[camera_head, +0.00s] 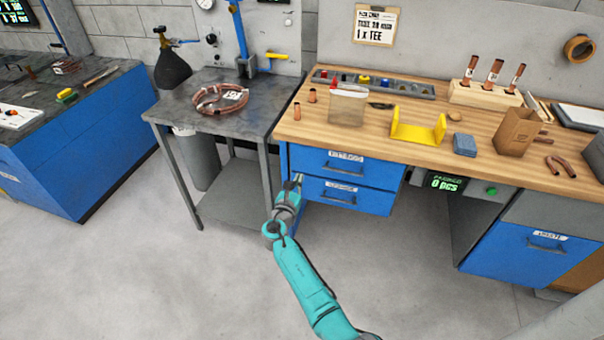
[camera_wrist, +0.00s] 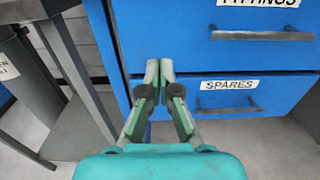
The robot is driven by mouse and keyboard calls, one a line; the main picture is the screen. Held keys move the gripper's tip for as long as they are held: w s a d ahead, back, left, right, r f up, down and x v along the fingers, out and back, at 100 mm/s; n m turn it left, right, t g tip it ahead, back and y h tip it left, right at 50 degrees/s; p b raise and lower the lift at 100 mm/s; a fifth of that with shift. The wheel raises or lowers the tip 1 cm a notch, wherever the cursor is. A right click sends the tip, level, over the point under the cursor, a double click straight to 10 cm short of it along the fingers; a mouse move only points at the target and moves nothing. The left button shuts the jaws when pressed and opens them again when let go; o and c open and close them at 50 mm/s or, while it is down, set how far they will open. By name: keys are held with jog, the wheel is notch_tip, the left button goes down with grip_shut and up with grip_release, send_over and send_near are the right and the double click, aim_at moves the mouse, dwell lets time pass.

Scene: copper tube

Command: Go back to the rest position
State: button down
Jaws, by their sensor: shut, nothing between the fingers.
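My gripper (camera_wrist: 158,75) shows in the wrist view with its two fingertips together and nothing between them. It is in front of the left edge of the blue drawer unit. In the head view my gripper (camera_head: 298,180) is at the end of my teal arm, beside the left end of the drawers. The upper fittings drawer (camera_head: 345,164) and the lower drawer (camera_head: 342,194) look closed. The lower one is labelled SPARES in the wrist view (camera_wrist: 245,97). Whether the fingertips touch the drawer unit I cannot tell.
The wooden workbench (camera_head: 300,133) above holds a yellow bracket (camera_head: 418,127), a clear container (camera_head: 347,107) and copper pieces. A grey metal table (camera_head: 185,110) with a copper coil (camera_head: 218,100) stands close at left. The floor in front is clear.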

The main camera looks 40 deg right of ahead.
jog(key=v, duration=0.5)
jog(key=shift+s+a, duration=0.25)
jog(key=shift+a, duration=0.05)
jog(key=shift+f, duration=0.15)
